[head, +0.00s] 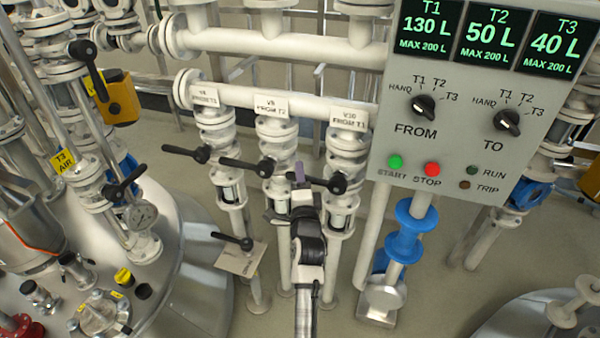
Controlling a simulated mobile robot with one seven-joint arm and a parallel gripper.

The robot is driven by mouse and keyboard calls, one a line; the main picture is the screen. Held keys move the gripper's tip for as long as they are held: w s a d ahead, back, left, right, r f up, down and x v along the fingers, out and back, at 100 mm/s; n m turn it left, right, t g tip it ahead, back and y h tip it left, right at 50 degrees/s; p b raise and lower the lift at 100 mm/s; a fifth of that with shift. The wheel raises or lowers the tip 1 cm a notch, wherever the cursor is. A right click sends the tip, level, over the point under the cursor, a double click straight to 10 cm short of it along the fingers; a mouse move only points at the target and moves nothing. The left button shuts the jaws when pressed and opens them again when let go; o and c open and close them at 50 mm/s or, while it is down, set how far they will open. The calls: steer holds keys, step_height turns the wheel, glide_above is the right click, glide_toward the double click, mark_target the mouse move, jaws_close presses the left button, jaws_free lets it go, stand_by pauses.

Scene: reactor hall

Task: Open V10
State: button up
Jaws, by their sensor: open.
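V10 is the rightmost of three white vertical valve lines, under the label plate V10 FROM T3 (349,118). Its black lever (326,182) points left from the hub, crosswise to the vertical pipe. My gripper (299,181) comes up from the bottom of the head view, with its tips at the left end of this lever. It is open, and a purple-grey fingertip shows above the lever's level. Whether the lever's end lies between the fingers I cannot tell, since the gripper hides that spot.
The V9 lever (243,166) lies close to the left of my gripper, and the V4 lever (185,152) farther left. A lower lever (232,240) has a tag plate. The control panel (455,125) and a blue-flanged pipe (408,232) stand right.

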steer(key=shift+s, duration=0.1)
jaws_close()
